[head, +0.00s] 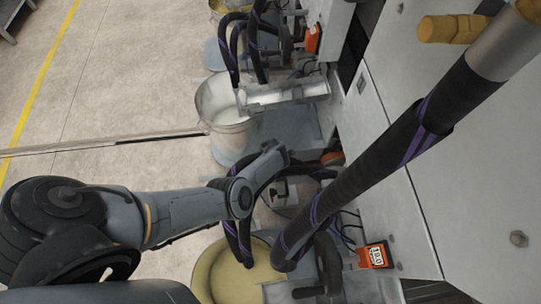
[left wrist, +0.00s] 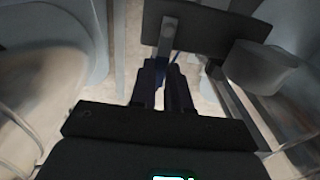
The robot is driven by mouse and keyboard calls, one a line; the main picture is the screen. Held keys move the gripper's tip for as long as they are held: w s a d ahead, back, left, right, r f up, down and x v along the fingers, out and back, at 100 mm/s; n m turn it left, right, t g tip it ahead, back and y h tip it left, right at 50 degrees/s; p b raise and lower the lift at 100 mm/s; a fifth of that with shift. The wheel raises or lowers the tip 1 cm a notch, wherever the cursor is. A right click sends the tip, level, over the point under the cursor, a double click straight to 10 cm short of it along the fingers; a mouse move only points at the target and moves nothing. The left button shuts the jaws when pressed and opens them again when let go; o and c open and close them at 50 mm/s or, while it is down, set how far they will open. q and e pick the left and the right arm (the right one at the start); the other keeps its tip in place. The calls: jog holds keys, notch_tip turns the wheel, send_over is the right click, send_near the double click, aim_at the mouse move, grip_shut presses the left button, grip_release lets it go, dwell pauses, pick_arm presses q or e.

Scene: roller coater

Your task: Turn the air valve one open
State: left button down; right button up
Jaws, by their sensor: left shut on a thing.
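In the left wrist view, my left gripper (left wrist: 163,66) points away from the camera, with its two dark fingers close together. A thin blue piece (left wrist: 174,57) shows at the fingertips, and the gripper is shut on it. It looks like a valve lever, but it is small and blurred, so I cannot tell its angle. A grey bar (left wrist: 168,34) on a dark plate (left wrist: 203,27) lies just beyond. In the head view, my left arm reaches in from the left to the dark hoses; its fingers are hidden there. My right gripper is not in view.
A thick dark hose with purple stripes (head: 432,118) crosses the right side. A white bucket (head: 222,104) and a yellowish bucket (head: 212,270) stand by the machine.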

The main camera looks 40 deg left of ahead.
pick_arm(q)
jog(key=shift+r, duration=0.1)
dwell(0.4)
jog(key=c, duration=1.1)
grip_release()
notch_tip(320, 180, up, 11)
jog(key=p, duration=0.7)
